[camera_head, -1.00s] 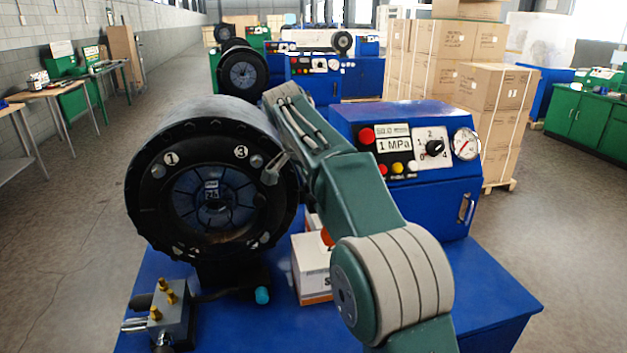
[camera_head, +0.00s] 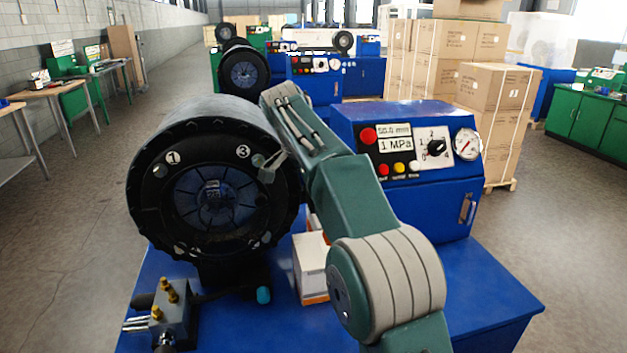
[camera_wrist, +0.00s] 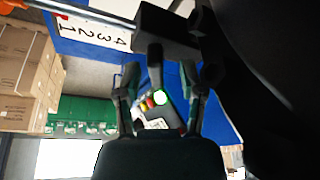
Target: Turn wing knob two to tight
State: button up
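The black round crimper head (camera_head: 140,190) faces me at the left, with number plates 1 (camera_head: 173,157) and 3 (camera_head: 243,151) on its upper rim. A small grey knob (camera_head: 258,160) sits beside plate 3. I cannot read a plate 2; the lower plates are mostly out of sight. My gripper (camera_head: 272,165) is at the head's upper right rim, close to plate 3. In the wrist view my gripper (camera_wrist: 158,75) has its fingers apart, with a dark upright piece (camera_wrist: 155,62) between them, perhaps a knob wing. A gap shows on both sides of it.
A blue control box (camera_head: 410,190) with buttons, dial and gauge stands right of my arm. A white carton (camera_head: 309,265) and a valve block with brass fittings (camera_head: 172,310) are on the blue table (camera_head: 500,300). In the wrist view a black block (camera_wrist: 170,30) is just beyond the fingers.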

jog(key=v, duration=0.7)
jog(key=shift+r, duration=0.15)
dwell(0.3)
jog(key=shift+a, duration=0.15)
